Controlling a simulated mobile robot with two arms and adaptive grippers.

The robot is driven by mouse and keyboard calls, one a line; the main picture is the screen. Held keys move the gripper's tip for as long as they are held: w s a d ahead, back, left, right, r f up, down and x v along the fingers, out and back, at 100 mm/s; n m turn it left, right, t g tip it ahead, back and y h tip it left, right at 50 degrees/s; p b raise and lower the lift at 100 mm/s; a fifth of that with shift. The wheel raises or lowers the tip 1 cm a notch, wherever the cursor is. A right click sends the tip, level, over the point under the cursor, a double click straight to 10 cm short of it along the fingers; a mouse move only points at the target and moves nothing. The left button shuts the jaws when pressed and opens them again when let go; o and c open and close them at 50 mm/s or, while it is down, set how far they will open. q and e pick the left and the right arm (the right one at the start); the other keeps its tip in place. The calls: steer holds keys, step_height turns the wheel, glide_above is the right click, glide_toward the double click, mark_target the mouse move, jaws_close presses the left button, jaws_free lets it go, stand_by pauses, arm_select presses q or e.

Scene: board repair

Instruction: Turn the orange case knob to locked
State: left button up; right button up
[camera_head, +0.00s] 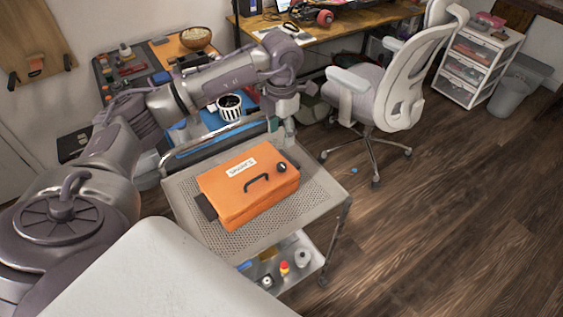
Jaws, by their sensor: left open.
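The orange case (238,205) lies on the grey perforated top of a cart (300,212). It has a white label (241,168), a black handle (256,183) and a dark round knob (281,167) near its right end. The knob is too small for me to tell which way it is turned. My left arm reaches in from the left, over the back of the cart. My left gripper (290,136) points down, open and apart from the case, just behind and above the knob. My right gripper does not show.
The cart's lower tray (300,283) holds several small bottles. A white office chair (385,85) stands behind on the right, near a drawer unit (478,62). A wooden desk (340,30) and a blue mat are at the back. The wooden floor at right is clear.

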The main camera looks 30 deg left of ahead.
mark_target(281, 165)
arm_select(q)
step_height(281, 165, down, 12)
steer(key=shift+p, duration=0.95)
steer(key=shift+d, duration=0.1)
jaws_close()
